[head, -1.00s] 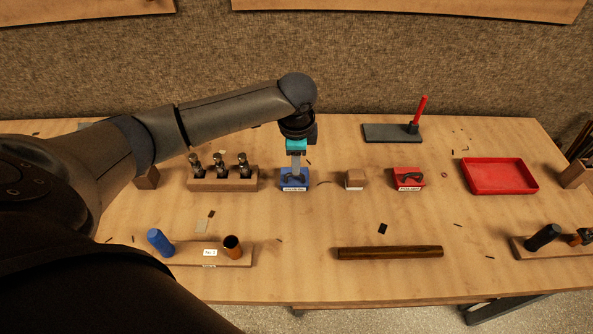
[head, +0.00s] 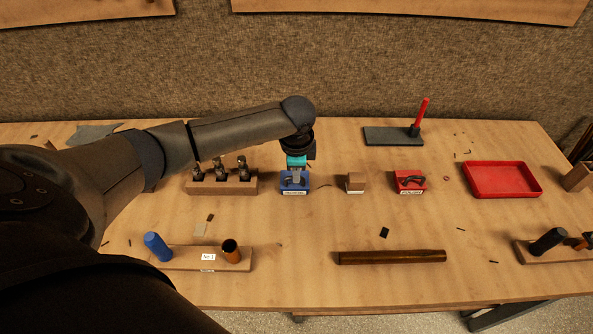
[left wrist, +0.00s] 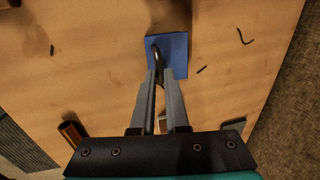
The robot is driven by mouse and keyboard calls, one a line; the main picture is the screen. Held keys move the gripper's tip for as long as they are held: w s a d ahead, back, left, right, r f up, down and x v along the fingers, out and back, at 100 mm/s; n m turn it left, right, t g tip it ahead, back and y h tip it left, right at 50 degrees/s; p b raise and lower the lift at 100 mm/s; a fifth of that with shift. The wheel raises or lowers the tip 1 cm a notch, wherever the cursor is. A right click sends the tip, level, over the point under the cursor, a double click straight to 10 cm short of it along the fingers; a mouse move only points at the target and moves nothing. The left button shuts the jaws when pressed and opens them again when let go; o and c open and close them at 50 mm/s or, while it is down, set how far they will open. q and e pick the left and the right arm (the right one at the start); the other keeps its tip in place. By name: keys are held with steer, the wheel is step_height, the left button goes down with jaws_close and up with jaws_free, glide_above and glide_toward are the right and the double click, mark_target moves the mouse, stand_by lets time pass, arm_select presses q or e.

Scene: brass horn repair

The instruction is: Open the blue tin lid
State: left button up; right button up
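The blue tin (head: 303,187) stands on the workbench near the middle, with a white label on its front. Its lid has a dark curved handle (left wrist: 157,50), seen from above in the left wrist view, where the blue lid (left wrist: 180,55) shows as a square. My left gripper (head: 294,178) points down over the tin. In the left wrist view its two grey fingers (left wrist: 160,76) are apart, with the handle at and between their tips. I cannot tell whether the fingers touch it. The lid looks closed. My right gripper is not in view.
A wooden block with several dark tools (head: 222,184) stands left of the tin. A small wooden block (head: 355,185) and a red tin (head: 408,188) stand to its right, then a red tray (head: 502,194). A dark rod (head: 391,257) lies in front. Bench between is mostly clear.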

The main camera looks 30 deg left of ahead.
arm_select(q)
jaws_close()
stand_by(0.5)
stand_by(0.5)
